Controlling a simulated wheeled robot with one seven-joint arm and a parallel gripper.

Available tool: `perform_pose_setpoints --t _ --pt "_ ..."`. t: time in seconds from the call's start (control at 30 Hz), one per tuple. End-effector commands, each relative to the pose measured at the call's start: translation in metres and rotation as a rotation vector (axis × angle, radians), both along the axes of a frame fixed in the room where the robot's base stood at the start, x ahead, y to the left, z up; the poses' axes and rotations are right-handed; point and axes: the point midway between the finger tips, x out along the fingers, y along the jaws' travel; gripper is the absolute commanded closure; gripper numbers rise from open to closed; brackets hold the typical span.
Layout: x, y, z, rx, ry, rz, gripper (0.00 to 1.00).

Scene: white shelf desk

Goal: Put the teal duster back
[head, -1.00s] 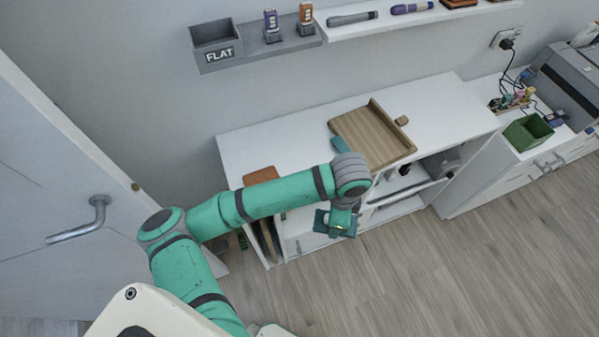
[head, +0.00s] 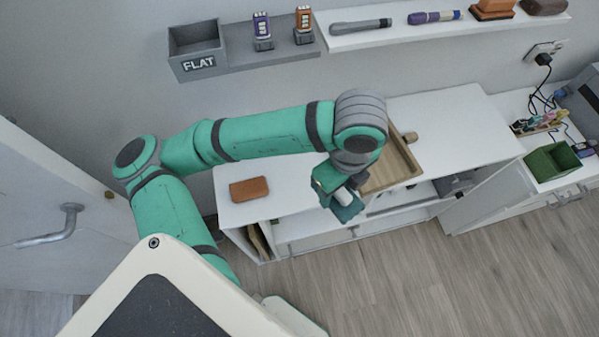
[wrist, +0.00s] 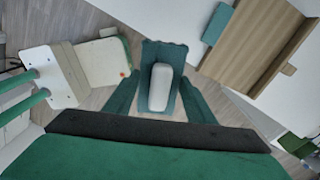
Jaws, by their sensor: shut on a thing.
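The teal duster (wrist: 163,52), a teal pad with a pale grey rounded handle, is between my gripper's fingers (wrist: 160,100) in the wrist view. The fingers are shut on the handle. In the head view the duster (head: 348,208) hangs at my gripper (head: 338,187), in front of the white desk's front edge. My forearm and wrist hide part of the desk behind them.
The white desk (head: 290,180) bears a brown block (head: 249,189) and a wooden tray (head: 409,165). A teal block (wrist: 217,24) lies beside the tray. Above, a wall shelf (head: 350,41) holds several items, next to a grey bin marked FLAT (head: 198,64).

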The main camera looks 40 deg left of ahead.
Motion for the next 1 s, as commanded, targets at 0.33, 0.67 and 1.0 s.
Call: perform_pose_setpoints --t 0.33,0.67,1.0 --pt "-0.002 0.052 -0.024 -0.002 0.002 0.009 0.74" --pt "-0.004 0.111 -0.066 -0.003 0.001 0.007 0.74" --pt "-0.004 0.133 -0.092 -0.001 0.000 0.003 0.74"
